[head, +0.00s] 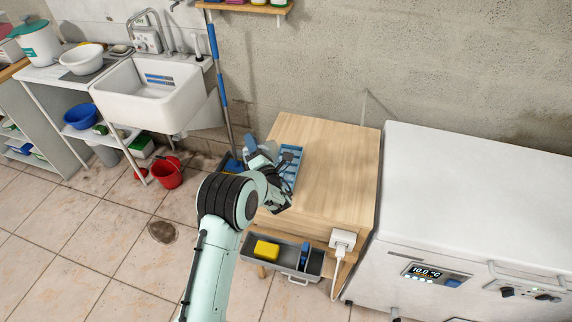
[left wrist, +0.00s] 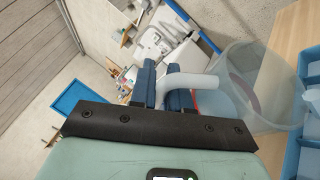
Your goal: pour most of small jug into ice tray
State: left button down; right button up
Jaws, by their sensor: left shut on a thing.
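My left gripper (head: 256,152) is over the left edge of the wooden table. In the left wrist view its dark blue fingers (left wrist: 164,84) are shut on the pale handle of the translucent small jug (left wrist: 265,85). In the head view the jug is largely hidden by my wrist. The light blue ice tray (head: 291,164) lies on the table just right of the gripper, partly covered by it. Its compartments (left wrist: 308,120) show at the right edge of the left wrist view, close beside the jug. I cannot tell the jug's exact tilt or its contents. My right gripper is not in view.
The wooden table (head: 335,160) is clear right of the tray. An open drawer (head: 285,270) at its front holds a yellow sponge (head: 266,250). A white chest freezer (head: 470,190) stands right. A sink (head: 155,95) and red bucket (head: 167,174) are left.

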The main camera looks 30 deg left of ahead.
pick_arm(q)
jog(key=shift+w+d+r+m+t, duration=0.2)
jog(key=shift+d+m, duration=0.05)
jog(key=shift+d, duration=0.15)
jog(key=shift+w+d+r+m+t, duration=0.15)
jog(key=shift+d+r+m+t, duration=0.1)
jog(key=shift+d, duration=0.1)
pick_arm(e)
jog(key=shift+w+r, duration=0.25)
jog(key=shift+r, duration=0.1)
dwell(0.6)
